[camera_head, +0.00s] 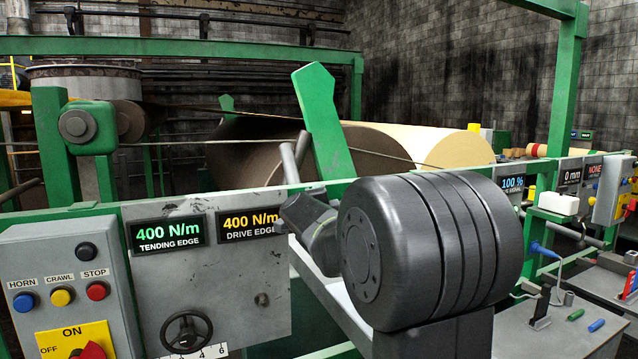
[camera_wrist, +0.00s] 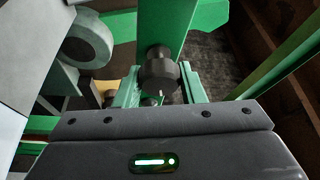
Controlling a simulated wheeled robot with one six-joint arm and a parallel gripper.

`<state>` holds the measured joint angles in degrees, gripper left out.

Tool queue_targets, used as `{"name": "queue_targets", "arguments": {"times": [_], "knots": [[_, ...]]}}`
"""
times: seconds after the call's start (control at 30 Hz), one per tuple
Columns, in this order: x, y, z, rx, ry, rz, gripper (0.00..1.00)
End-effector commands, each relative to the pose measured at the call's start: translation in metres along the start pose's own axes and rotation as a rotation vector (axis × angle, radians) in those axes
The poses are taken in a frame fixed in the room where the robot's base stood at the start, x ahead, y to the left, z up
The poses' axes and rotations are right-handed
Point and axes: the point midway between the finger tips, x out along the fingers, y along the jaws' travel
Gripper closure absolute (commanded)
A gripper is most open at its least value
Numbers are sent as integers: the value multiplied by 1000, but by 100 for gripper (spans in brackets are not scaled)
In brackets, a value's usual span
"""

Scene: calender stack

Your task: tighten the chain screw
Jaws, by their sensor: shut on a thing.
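In the wrist view, a dark, round screw head (camera_wrist: 158,68), which looks like the chain screw, sits in front of a green upright post. My gripper (camera_wrist: 160,85) is shut on it, with one finger on each side. A short shaft shows below the head, partly hidden between the fingers. I cannot tell how far the screw is turned. In the head view, my dark grey arm fills the foreground, and I cannot make out the gripper or the screw there.
A control box (camera_head: 68,285) with buttons and a handwheel (camera_head: 187,333) stand at front left. Two displays, tending edge (camera_head: 166,233) and drive edge (camera_head: 252,223), read 400 N/m. A slanted green plate (camera_head: 322,125) rises behind my arm.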

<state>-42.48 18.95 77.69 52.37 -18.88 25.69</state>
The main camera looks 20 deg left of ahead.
Motion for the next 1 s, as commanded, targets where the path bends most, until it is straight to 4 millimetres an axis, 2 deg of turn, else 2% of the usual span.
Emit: {"name": "queue_targets", "arguments": {"times": [0.03,0.5,1.0], "knots": [[1,-7,-2,39,0,19,87],[0,-4,-2,426,2,179,87],[0,1,0,633,1,264,87]]}}
